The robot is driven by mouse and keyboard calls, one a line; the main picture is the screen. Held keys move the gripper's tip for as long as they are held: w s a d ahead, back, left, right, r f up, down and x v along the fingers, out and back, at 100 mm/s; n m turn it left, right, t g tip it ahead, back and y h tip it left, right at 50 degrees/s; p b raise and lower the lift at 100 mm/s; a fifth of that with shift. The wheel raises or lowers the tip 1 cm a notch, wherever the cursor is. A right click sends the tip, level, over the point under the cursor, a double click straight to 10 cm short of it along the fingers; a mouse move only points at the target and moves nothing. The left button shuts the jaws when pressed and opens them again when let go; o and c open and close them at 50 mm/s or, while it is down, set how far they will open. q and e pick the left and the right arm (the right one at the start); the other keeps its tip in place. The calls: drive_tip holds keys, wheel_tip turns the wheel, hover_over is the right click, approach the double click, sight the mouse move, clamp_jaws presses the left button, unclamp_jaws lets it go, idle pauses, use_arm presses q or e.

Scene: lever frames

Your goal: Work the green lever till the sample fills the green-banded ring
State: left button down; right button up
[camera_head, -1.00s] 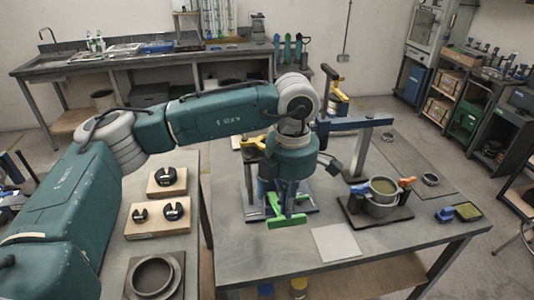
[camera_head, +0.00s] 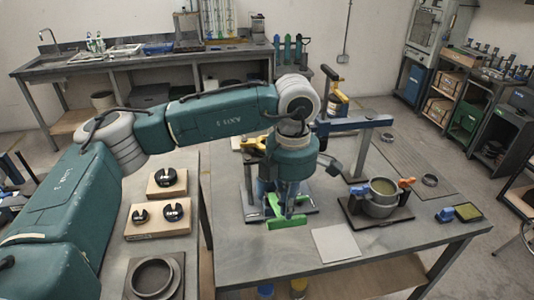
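My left arm comes in from the left, and its gripper (camera_head: 287,203) points down at the green lever (camera_head: 287,222) on the near table. The lever's green upright part shows just left of the fingers. The fingers are small and partly merged with the parts behind, so I cannot tell if they are closed on it. A grey round vessel (camera_head: 379,208) with greenish-brown material (camera_head: 384,187) at its top stands on a dark plate to the right. An orange part (camera_head: 407,182) sits at its rim. I cannot make out a green band. My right gripper is not in view.
A blue beam on a grey post (camera_head: 357,152) stands behind the vessel. A light square plate (camera_head: 336,243) lies at the table's front. A blue piece (camera_head: 445,215) and a dark tray (camera_head: 467,211) lie at the right edge. Wooden blocks (camera_head: 158,222) stand on the left table.

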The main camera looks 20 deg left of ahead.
use_arm(q)
drive_tip(key=shift+s+d+f+b, duration=0.1)
drive_tip(key=shift+s+f+b, duration=0.05)
drive_tip(key=shift+f+b, duration=0.9)
drive_tip(key=shift+s+d+f+b, duration=0.1)
drive_tip(key=shift+s+f+b, duration=0.05)
drive_tip(key=shift+f+b, duration=0.85)
drive_tip(key=f+b, duration=0.1)
drive_tip(key=f, duration=0.1)
drive_tip(key=f+b, duration=0.1)
drive_tip(key=b, duration=0.1)
drive_tip(key=f+b, duration=0.1)
drive_tip(key=f, duration=0.1)
drive_tip(key=shift+s+d+f, duration=0.2)
drive_tip(key=shift+s+f, duration=0.1)
drive_tip(key=shift+s, duration=0.05)
drive_tip(key=shift+r, duration=0.1)
drive_tip(key=p, duration=0.7)
approach(288, 222)
drive_tip(key=shift+w+a+f, duration=0.35)
drive_tip(key=shift+w, duration=0.1)
